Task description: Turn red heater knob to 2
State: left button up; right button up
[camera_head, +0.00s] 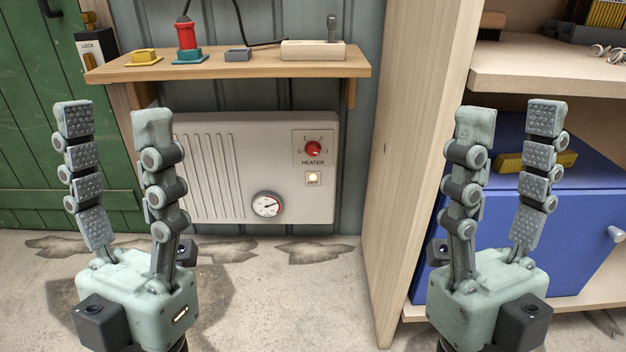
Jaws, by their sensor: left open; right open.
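The heater (212,165) is a pale grey box on the wall below the wooden shelf. Its red knob (313,149) sits on a small panel at the upper right, with marks around it and the label HEATER below. Where the knob points is too small to tell for sure. My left gripper (112,122) is open and empty, in front of the heater's left end and left of the knob. My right gripper (509,120) is open and empty, well right of the knob, in front of the cabinet. Neither gripper touches the heater, and the knob is unobstructed.
A wooden shelf (230,68) above the heater bears a red and teal item (187,42), a yellow block (144,57) and a beige switch box (313,50). A tall wooden cabinet side (410,150) stands right of the heater. A lit switch (313,179) and a dial gauge (267,205) sit below the knob.

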aim_at(312, 149)
jog(key=i+l+z, duration=0.2)
jog(key=i+l, duration=0.15)
jog(key=l, duration=0.25)
jog(key=i+l+z, duration=0.25)
jog(key=l, duration=0.25)
jog(key=i, duration=0.1)
